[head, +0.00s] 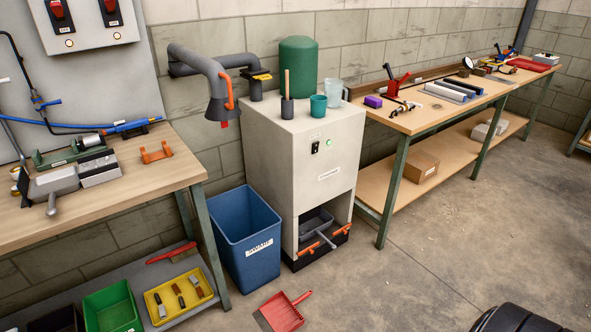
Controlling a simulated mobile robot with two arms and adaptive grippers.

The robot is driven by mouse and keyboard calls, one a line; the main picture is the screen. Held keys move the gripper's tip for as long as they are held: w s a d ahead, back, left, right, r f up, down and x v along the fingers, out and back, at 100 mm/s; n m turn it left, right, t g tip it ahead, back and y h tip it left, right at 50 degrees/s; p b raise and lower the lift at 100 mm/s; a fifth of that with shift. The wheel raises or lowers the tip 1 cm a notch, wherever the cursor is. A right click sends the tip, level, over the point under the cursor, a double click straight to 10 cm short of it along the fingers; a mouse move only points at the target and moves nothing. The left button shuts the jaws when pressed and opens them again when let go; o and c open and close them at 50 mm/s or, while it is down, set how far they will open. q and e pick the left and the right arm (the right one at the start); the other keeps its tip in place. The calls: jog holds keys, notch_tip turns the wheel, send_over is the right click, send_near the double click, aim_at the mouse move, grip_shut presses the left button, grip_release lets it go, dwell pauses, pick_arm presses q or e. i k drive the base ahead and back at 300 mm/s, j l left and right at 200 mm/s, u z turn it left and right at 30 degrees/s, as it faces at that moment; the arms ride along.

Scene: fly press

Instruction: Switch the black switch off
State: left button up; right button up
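The black switch (315,147) is a small rocker on the upper front face of the pale grey cabinet (285,185). A small round green indicator (328,143) sits just to its right and looks lit. The switch is too small to tell which side is pressed in. Nothing covers it. Neither of my grippers shows in the head view.
A blue bin (245,265) stands left of the cabinet, and a red dustpan (283,312) lies in front. A grey hose hood (217,100) hangs at upper left. Workbenches flank the cabinet. The floor in front and to the right is mostly clear.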

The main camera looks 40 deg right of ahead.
aim_at(315, 149)
jog(key=z, duration=1.3)
